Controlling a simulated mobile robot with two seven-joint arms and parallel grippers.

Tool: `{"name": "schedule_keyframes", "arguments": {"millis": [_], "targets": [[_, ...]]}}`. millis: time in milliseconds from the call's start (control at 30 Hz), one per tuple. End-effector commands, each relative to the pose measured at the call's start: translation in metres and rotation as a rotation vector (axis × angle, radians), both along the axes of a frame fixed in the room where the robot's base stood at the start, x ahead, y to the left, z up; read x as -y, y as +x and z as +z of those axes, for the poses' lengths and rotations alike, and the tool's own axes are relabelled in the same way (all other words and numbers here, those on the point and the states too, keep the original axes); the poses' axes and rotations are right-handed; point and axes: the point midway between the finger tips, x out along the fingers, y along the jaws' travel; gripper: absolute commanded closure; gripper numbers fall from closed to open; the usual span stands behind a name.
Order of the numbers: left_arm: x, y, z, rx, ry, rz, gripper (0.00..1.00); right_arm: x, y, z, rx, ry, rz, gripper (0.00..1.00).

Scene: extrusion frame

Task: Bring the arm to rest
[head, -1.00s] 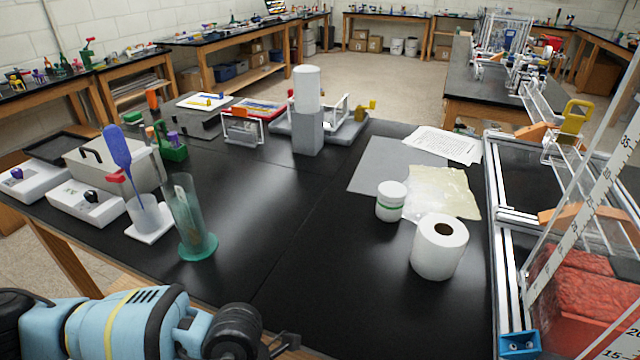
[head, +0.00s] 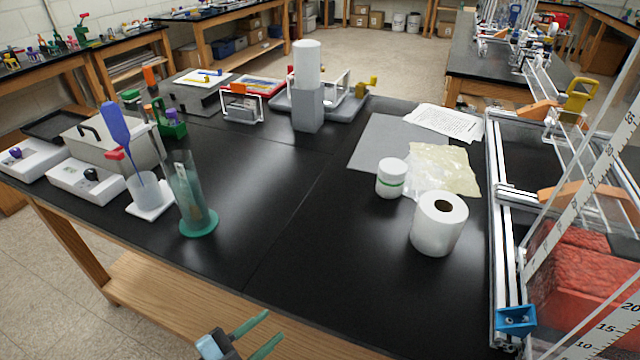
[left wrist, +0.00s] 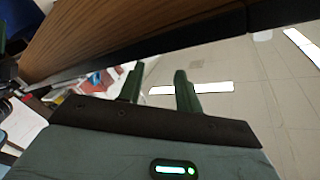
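My left gripper (head: 258,337) shows at the bottom edge of the head view, in front of the black bench's wooden front edge. Its two green fingers are apart with nothing between them. In the left wrist view the gripper's two fingers (left wrist: 160,84) also stand apart and empty, with a wooden underside or edge above and the ceiling lights beyond. My right gripper is not in view. The extrusion frame (head: 503,215) stands at the right of the bench, with a blue bracket (head: 515,319) at its near corner.
The bench top (head: 300,240) is clear in the middle. A paper roll (head: 438,228), a white jar (head: 391,178) and papers (head: 445,120) lie to the right. A glass cylinder (head: 190,190), a beaker (head: 143,188) and white devices (head: 85,180) stand to the left.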

Motion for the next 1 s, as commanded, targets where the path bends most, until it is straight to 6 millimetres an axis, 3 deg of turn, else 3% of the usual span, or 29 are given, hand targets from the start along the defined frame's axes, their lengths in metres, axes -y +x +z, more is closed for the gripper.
{"name": "schedule_keyframes", "arguments": {"millis": [33, 100, 300, 667, 1000], "targets": [[-0.025, -0.005, -0.025, -0.091, 0.014, 0.086, 0.65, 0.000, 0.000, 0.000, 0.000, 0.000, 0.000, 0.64], [-0.060, -0.012, -0.054, -0.204, 0.041, 0.200, 0.65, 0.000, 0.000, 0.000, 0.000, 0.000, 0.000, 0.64], [-0.139, -0.050, -0.117, -0.468, 0.115, 0.427, 0.65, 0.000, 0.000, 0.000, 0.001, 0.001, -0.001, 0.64], [-0.223, -0.125, -0.174, -0.764, 0.216, 0.636, 0.65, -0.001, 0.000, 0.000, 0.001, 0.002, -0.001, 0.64], [-0.162, -0.130, -0.180, -0.834, -0.012, 0.717, 0.65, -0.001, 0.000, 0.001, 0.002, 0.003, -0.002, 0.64]]}}
